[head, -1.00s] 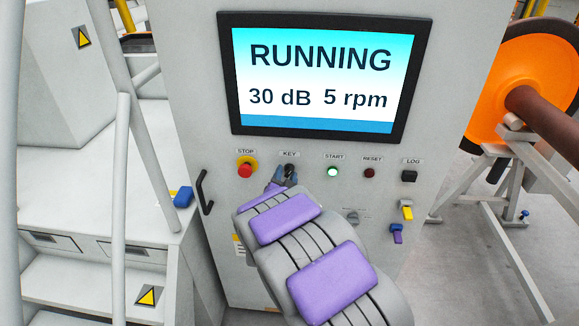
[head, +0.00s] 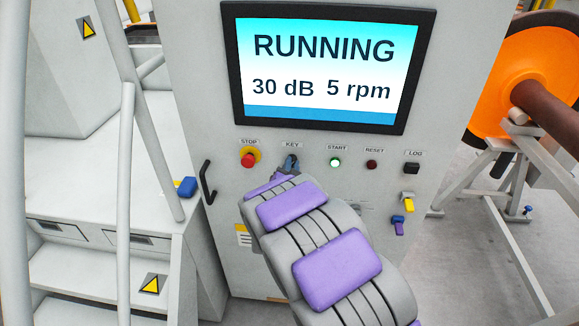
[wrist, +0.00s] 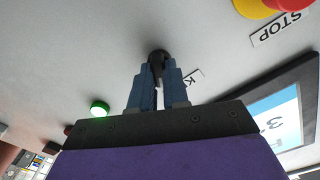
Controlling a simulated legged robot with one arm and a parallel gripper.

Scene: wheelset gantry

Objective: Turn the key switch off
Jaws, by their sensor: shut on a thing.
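The key switch (wrist: 157,57) is a small dark round switch on the grey cabinet face, under the KEY label (head: 292,145) in the head view. My gripper (wrist: 157,75) has its blue fingers on either side of the switch's key, shut on it. In the head view my gripper (head: 291,165) covers most of the switch, and my arm hides the panel below. The screen (head: 322,65) above reads RUNNING, 30 dB and 5 rpm.
The red STOP button (head: 248,159) is close on the left. The green lit START button (head: 335,162), dark RESET button (head: 372,165) and black LOG switch (head: 411,168) are to the right. A black handle (head: 207,183) is at the cabinet's left edge.

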